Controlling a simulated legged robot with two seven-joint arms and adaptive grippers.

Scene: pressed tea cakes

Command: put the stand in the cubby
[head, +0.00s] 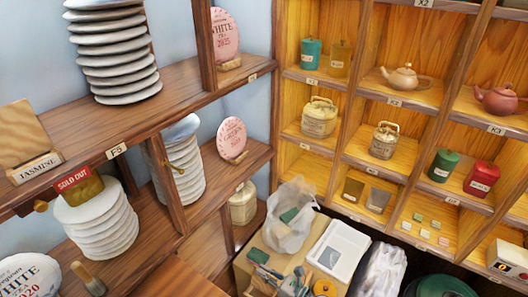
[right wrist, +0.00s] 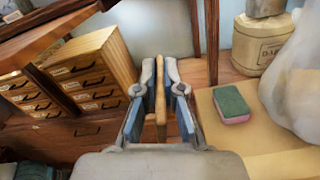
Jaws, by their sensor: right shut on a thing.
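In the right wrist view my right gripper (right wrist: 160,110) is shut on a thin upright wooden piece, which looks like the stand (right wrist: 161,85) seen edge-on. Its lower part is hidden by the fingers and the gripper body. I cannot make out either gripper in the head view. The wooden shelf on the left (head: 190,92) has cubbies with stacked wrapped cakes and round cakes on small stands. The back shelf has many cubbies; one at lower left (head: 312,170) looks empty. I cannot tell which cubby is meant.
A small drawer cabinet (right wrist: 95,65) stands left of the gripper, close by. A green and pink sponge (right wrist: 232,103), a plastic bag (right wrist: 300,75) and a canister (right wrist: 258,45) are to its right. In the head view a white tray (head: 338,251) and loose tools clutter the counter.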

